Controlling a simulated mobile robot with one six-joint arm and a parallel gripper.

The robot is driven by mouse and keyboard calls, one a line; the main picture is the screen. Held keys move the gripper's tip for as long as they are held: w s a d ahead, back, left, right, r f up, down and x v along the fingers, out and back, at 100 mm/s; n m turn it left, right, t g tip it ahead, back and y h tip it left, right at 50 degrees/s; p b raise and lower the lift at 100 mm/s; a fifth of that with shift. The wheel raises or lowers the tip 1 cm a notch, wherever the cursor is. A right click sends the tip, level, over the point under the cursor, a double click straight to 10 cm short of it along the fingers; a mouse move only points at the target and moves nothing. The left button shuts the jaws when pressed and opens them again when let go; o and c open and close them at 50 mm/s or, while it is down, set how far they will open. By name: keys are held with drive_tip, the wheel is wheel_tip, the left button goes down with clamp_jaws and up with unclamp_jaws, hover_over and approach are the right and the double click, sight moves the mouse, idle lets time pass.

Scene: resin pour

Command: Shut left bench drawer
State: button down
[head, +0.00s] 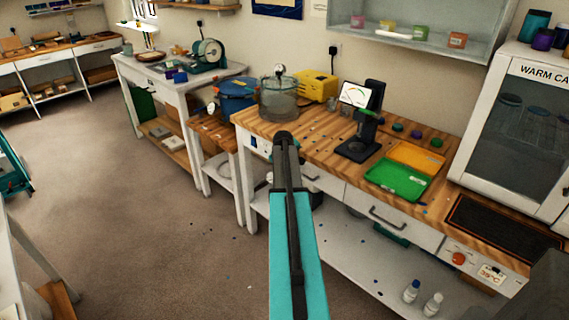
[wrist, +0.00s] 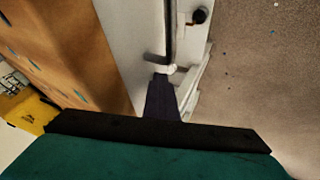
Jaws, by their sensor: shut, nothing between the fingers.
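The left bench drawer (head: 328,184) has a white front under the wooden top of the main bench. In the head view my teal and dark arm covers much of it, so how far it stands out cannot be told there. In the wrist view a white bench front (wrist: 135,35) runs beside the wooden top, with a dark slit along its right side and a small grey handle-like part. My gripper (wrist: 162,78) is shut and empty, its dark fingers close to that white front. Contact cannot be told. In the head view the fingertips are not clearly visible.
The right drawer (head: 385,215) has a dark handle. On the bench stand a glass chamber (head: 279,100), a gauge stand (head: 360,135), and green (head: 398,180) and orange trays. Two bottles stand on the lower shelf (head: 345,260). Open floor (head: 150,240) lies to the left.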

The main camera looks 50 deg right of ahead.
drive_tip(key=shift+s+d+r, duration=0.15)
drive_tip(key=shift+d+r, duration=0.05)
drive_tip(key=shift+d, duration=0.25)
drive_tip(key=shift+a, duration=0.15)
drive_tip(key=s+a+r+b, duration=0.2)
drive_tip(key=a+r, duration=0.5)
drive_tip(key=a, duration=0.2)
drive_tip(key=shift+s+a+r, duration=0.25)
drive_tip(key=shift+a+r, duration=0.05)
drive_tip(key=shift+a, duration=0.05)
idle(0.3)
